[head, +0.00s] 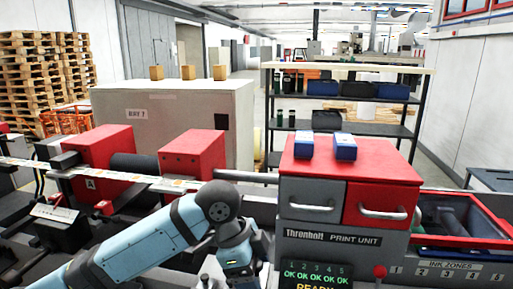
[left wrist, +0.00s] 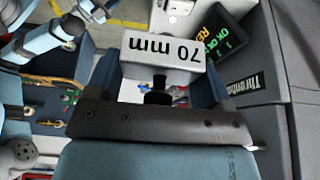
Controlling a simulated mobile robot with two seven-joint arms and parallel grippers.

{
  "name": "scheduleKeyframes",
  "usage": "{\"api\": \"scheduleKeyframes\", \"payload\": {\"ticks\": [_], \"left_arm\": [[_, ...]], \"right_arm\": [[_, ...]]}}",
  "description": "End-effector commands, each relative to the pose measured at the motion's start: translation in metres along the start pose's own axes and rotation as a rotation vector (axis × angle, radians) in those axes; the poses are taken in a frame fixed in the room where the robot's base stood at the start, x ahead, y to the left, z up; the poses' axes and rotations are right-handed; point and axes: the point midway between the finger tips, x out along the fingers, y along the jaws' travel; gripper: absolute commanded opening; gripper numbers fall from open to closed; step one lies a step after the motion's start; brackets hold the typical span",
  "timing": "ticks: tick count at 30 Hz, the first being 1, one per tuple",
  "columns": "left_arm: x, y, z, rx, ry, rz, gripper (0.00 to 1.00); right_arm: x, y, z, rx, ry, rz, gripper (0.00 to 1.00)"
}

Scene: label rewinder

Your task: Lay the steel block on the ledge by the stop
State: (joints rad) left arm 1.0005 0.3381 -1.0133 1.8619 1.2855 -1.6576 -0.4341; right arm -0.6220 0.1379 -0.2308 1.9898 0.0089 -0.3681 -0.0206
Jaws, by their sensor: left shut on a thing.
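The steel block (left wrist: 165,55), a pale grey piece marked "70 mm", shows in the left wrist view between the fingers of my left gripper (left wrist: 163,72). The fingers are shut on it, one on each side. The marking reads upside down there. In the head view my left arm reaches to the front of the print unit, and its wrist end (head: 238,262) is at the bottom, left of the status screen. The block is hidden in that view. I cannot make out the ledge or the stop in either view. My right gripper is not clearly seen.
The grey print unit (head: 300,240) stands just right of my left arm, with its status screen (head: 315,274) in front. Two blue-and-white boxes (head: 324,146) lie on its red top. Red machine housings (head: 193,155) and a label web (head: 120,175) run behind the arm.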

Motion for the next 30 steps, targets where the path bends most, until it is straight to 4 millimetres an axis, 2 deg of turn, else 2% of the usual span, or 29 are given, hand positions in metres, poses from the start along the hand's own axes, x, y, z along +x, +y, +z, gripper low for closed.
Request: {"api": "scheduleKeyframes", "payload": {"ticks": [1,4,8,15,21,25,30], "left_arm": [[-0.002,0.000,0.003,-0.022,0.001,-0.006,0.36],[0.005,0.001,0.019,-0.116,0.000,-0.043,0.36],[0.016,0.004,0.057,-0.347,-0.001,-0.137,0.36],[0.031,0.022,0.151,-0.922,-0.005,-0.378,0.36],[0.031,0.046,0.219,-1.339,-0.005,-0.554,0.36],[0.028,0.058,0.245,-1.511,-0.004,-0.626,0.36],[0.026,0.065,0.259,-1.610,0.001,-0.666,0.36]], "right_arm": [[-0.002,0.002,-0.007,0.000,0.007,0.004,0.43],[0.000,0.006,-0.010,-0.002,0.016,0.010,0.43],[0.002,0.006,-0.011,-0.002,0.017,0.011,0.43],[0.000,0.002,0.000,0.002,-0.005,0.005,0.43],[0.001,0.001,0.000,0.002,-0.005,0.004,0.43],[0.001,0.002,-0.002,0.002,-0.002,0.004,0.43],[0.000,0.002,-0.004,0.002,0.003,0.004,0.43]]}}
